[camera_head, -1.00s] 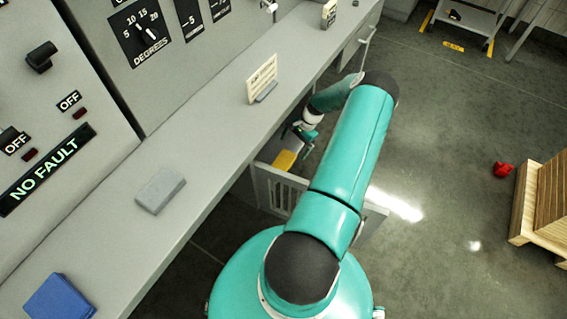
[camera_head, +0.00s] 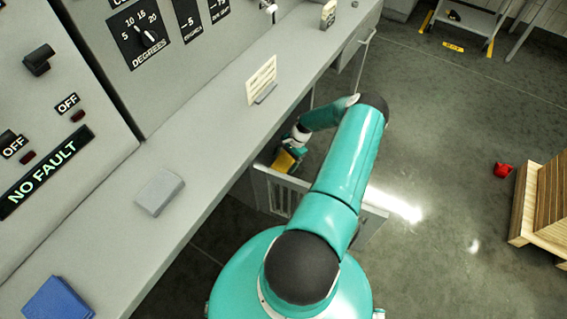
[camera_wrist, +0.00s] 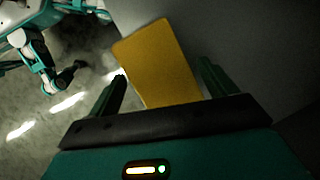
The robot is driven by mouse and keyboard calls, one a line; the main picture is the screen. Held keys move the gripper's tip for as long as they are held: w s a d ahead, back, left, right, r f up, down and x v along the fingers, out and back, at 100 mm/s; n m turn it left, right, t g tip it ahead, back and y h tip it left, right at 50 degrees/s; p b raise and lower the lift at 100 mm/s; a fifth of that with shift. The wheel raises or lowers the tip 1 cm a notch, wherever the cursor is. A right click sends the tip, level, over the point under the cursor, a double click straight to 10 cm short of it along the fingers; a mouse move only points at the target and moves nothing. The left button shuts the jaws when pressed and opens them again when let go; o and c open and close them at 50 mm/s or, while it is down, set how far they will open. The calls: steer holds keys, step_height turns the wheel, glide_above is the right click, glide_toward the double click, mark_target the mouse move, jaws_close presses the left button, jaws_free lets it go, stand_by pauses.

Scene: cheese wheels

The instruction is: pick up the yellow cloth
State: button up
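The yellow cloth (camera_wrist: 160,65) looks like a flat yellow rectangle in the wrist view, lying on or against a grey surface. It sits between and beyond the two fingers of my gripper (camera_wrist: 165,85), which are spread apart. In the head view the yellow cloth (camera_head: 284,161) shows below the counter edge, at the top of a low slatted unit, partly hidden by my gripper (camera_head: 292,150). I cannot tell whether the fingers touch the cloth.
The grey counter (camera_head: 215,140) overhangs beside my arm. On it are a grey block (camera_head: 160,192), a blue block (camera_head: 58,300) and a small upright card (camera_head: 262,80). A wooden pallet (camera_head: 545,205) and a red object (camera_head: 502,170) stand on the open floor at right.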

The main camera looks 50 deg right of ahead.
mark_target(281, 163)
steer(key=c, duration=0.6)
steer(key=shift+c, duration=0.2)
steer(key=shift+r, duration=0.1)
steer(key=shift+r, duration=0.25)
steer(key=r, duration=0.3)
steer(key=shift+s+a+r, duration=0.1)
steer(key=shift+s+a, duration=0.05)
steer(key=shift+s, duration=0.1)
steer(key=s+a+r, duration=0.2)
steer(key=r, duration=0.1)
steer(key=a+r, duration=0.1)
steer(key=r, duration=0.1)
steer(key=shift+s, duration=0.4)
steer(key=s+a+r, duration=0.1)
steer(key=s+a, duration=0.1)
steer(key=s+a+r, duration=0.1)
steer(key=s+a, duration=0.1)
steer(key=s+a+r, duration=0.2)
steer(key=a, duration=0.1)
steer(key=shift+s, duration=0.2)
steer(key=shift+s+d, duration=0.1)
